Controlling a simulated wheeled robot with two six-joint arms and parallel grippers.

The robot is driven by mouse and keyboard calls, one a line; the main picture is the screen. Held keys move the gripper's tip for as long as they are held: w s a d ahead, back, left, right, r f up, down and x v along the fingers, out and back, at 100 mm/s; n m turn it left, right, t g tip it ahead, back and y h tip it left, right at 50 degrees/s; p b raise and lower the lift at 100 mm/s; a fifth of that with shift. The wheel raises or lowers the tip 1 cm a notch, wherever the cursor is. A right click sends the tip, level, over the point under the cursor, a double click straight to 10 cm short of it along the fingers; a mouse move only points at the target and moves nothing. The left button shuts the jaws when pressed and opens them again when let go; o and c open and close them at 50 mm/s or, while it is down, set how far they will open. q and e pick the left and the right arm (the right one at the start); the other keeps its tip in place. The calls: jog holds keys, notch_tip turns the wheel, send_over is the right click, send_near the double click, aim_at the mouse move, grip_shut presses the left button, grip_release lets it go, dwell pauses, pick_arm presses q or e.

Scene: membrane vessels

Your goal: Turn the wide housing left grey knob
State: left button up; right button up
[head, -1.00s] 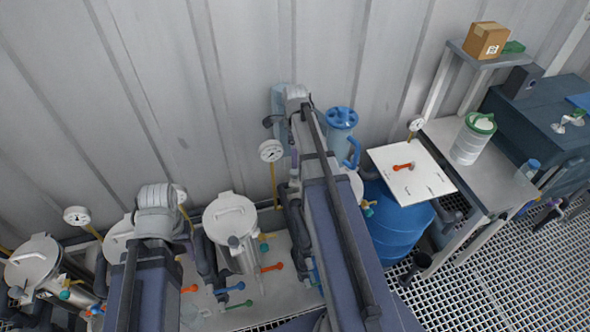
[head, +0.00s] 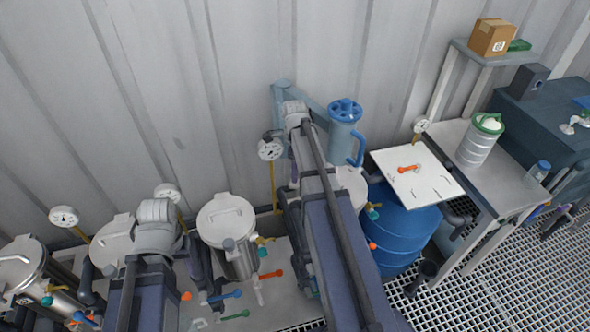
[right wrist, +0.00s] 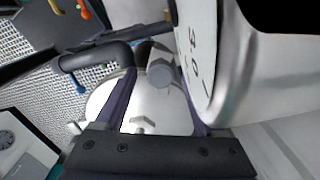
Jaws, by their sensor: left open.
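Several steel housings with pale round lids stand along the wall in the head view. Others are partly hidden at the left and behind my right arm. I cannot tell for certain which one is the wide housing. My left gripper (head: 186,248) is mostly hidden by its arm, left of the middle housing, and is open. My right gripper (right wrist: 168,105) has its fingers spread and empty. Beyond them are a white lid (right wrist: 165,110) and a grey knob (right wrist: 160,73), apart from the fingers.
A pressure gauge (right wrist: 215,60) looms close on the right in the right wrist view. Orange (head: 271,274), blue (head: 224,295) and green (head: 234,315) levers sit low among the housings. A blue barrel (head: 402,235) with a white board (head: 432,185) stands right.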

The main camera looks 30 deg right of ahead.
grip_shut()
dwell(0.3)
dwell(0.3)
jog(key=shift+n, duration=2.9)
jog(key=shift+o, duration=0.2)
grip_release()
jog(key=shift+r, duration=0.1)
